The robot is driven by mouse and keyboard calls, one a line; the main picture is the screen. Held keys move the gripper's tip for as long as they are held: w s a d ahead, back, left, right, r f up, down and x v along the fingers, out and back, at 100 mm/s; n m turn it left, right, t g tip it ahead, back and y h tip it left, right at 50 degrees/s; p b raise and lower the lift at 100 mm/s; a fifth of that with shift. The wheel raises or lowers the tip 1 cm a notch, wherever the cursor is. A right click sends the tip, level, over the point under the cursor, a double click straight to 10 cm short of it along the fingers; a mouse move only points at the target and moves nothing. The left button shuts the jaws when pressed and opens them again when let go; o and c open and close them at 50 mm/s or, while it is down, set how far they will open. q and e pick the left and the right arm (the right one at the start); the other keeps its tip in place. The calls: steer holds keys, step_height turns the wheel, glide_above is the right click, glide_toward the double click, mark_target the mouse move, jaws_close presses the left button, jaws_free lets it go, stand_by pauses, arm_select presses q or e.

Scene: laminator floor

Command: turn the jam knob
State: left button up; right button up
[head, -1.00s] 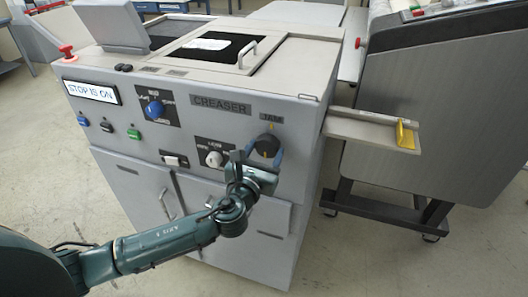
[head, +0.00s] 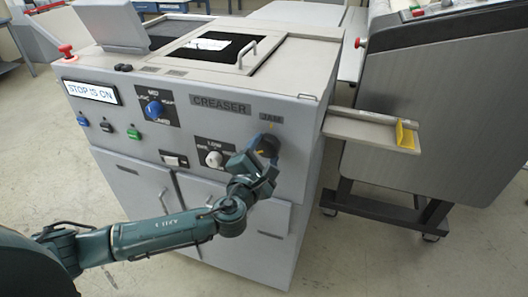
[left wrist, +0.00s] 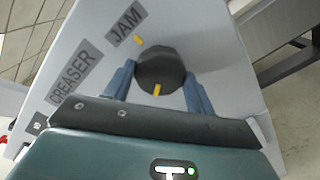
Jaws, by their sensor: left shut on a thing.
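The jam knob (head: 270,144) is a dark round knob on the front panel of the grey creaser, below the JAM label (head: 271,118). In the left wrist view the knob (left wrist: 160,66) has a yellow mark on its near side, and another yellow mark sits on the panel by the label, so the two are apart. My left gripper (head: 262,150) is shut on the knob, with a blue finger on each side of it. In the head view the gripper partly hides the knob. My right gripper is not in view.
A blue knob (head: 154,109), a white knob (head: 214,158) and several push buttons share the panel. A lit sign (head: 91,91) reads STOP IS ON. A side tray (head: 360,128) with a yellow piece juts out to the right. Open floor lies in front.

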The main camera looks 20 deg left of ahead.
arm_select(q)
steer(key=shift+m, duration=0.6)
steer(key=o, duration=1)
steer(key=s+b, duration=0.1)
steer(key=s, duration=1.2)
steer(key=shift+a, duration=0.25)
